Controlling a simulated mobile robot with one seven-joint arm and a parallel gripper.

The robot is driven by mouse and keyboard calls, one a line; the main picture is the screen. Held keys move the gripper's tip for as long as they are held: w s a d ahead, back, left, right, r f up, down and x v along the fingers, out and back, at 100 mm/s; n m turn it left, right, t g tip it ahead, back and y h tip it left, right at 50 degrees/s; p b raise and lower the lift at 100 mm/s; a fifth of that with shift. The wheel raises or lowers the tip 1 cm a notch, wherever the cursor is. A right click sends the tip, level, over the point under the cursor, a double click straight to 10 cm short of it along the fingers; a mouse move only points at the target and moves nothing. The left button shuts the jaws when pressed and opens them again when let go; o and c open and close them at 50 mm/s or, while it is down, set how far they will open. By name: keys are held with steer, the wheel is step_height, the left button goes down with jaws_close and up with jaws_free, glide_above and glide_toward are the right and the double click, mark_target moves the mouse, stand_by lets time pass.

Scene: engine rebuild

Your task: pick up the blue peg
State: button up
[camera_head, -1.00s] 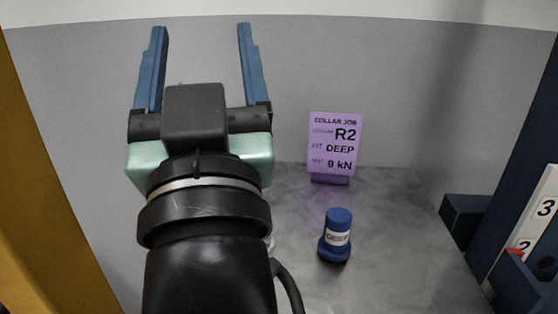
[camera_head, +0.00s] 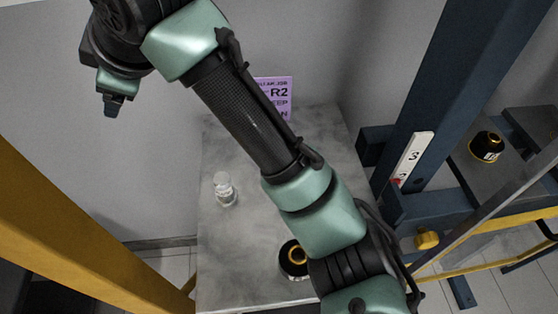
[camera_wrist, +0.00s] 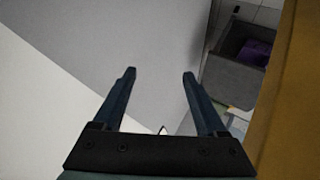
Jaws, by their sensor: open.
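The blue peg does not show in either view now; my arm crosses the grey table (camera_head: 225,250) and covers part of its top. My gripper (camera_head: 112,106) is at the upper left in the head view, off to the left of the table. Its two blue fingers (camera_wrist: 160,73) stand wide apart in the wrist view, with nothing between them and pale wall surfaces behind.
A purple card (camera_head: 277,88) stands at the table's back, partly hidden. A small clear bottle (camera_head: 225,190) and a black-and-gold ring part (camera_head: 293,262) are on the table. A blue frame (camera_head: 440,95) rises at right, a yellow post (camera_head: 80,205) at left. The wrist view shows a grey bin (camera_wrist: 225,82).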

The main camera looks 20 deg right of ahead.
steer(key=s+d+f+n+g+h, duration=0.1)
steer(key=s+d+f+g, duration=0.15)
steer(key=d, duration=0.35)
steer(key=s+d+f+n+g+h, duration=0.1)
steer(key=s+d+f+g+h, duration=0.2)
steer(key=d, duration=0.4)
steer(key=s+d+f+n+g, duration=0.1)
steer(key=s+d+g, duration=0.2)
steer(key=s+d, duration=0.25)
steer(key=f, duration=0.7)
steer(key=shift+w+d, duration=0.25)
steer(key=shift+w, duration=0.05)
steer(key=shift+s+f, duration=0.1)
steer(key=shift+f, duration=2.75)
jaws_close()
